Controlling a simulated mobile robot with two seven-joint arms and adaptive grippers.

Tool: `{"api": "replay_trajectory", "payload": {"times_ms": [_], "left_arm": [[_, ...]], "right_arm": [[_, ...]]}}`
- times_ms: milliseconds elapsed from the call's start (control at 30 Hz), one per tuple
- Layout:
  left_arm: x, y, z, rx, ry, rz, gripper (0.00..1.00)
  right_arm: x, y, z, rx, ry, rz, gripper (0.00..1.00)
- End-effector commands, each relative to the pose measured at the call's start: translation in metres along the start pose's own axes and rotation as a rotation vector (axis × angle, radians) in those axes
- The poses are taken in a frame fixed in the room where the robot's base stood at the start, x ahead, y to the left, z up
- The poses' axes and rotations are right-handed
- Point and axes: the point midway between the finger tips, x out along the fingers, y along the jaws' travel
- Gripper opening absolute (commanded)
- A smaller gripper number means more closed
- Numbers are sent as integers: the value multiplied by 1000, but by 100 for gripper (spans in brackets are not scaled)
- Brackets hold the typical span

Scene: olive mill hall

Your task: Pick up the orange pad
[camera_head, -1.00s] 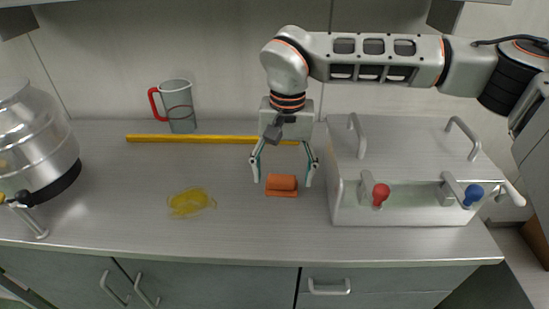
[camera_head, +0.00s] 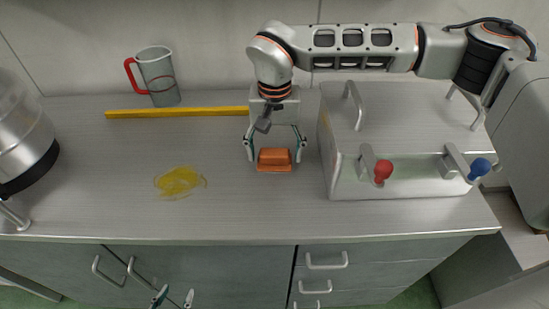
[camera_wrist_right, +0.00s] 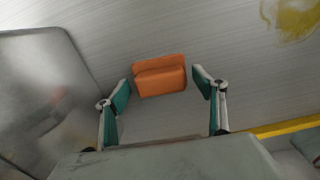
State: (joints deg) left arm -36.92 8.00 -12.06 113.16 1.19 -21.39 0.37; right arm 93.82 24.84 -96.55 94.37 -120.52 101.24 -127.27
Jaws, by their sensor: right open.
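The orange pad (camera_head: 274,160) lies on the grey worktop (camera_head: 225,215), left of the white box-like unit. It also shows in the right wrist view (camera_wrist_right: 160,76), just beyond the fingertips. My right gripper (camera_head: 275,157) is open and points down over the pad, with one finger on each side. In the right wrist view, gaps show between the pad and both fingers. My left gripper (camera_head: 174,296) shows only its fingertips at the bottom edge, apart and empty, in front of the cabinet doors.
A yellow smear (camera_head: 179,182) lies left of the pad. A yellow bar (camera_head: 175,112) and a clear jug with a red handle (camera_head: 160,78) are behind. The white unit (camera_head: 345,182) has a red knob (camera_head: 383,170) and a blue knob (camera_head: 479,168). A metal vessel (camera_head: 20,130) stands far left.

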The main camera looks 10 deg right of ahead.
Motion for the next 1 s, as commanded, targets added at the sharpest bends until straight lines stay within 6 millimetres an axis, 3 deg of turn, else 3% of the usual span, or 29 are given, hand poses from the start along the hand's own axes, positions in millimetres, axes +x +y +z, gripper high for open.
{"api": "replay_trajectory", "payload": {"times_ms": [267, 433, 800, 1000], "left_arm": [[0, 0, -1, 0, 1, -1, 40], [0, 0, -1, 0, 1, -1, 40], [0, -1, 0, 0, 1, -1, 40], [0, -1, -1, 0, 0, -1, 40]], "right_arm": [[3, -1, 0, -1, 1, -1, 69], [3, -1, 0, -1, 1, -1, 28], [1, -1, 0, -1, 1, -2, 28], [-12, -1, 0, -1, 2, -2, 28]]}}
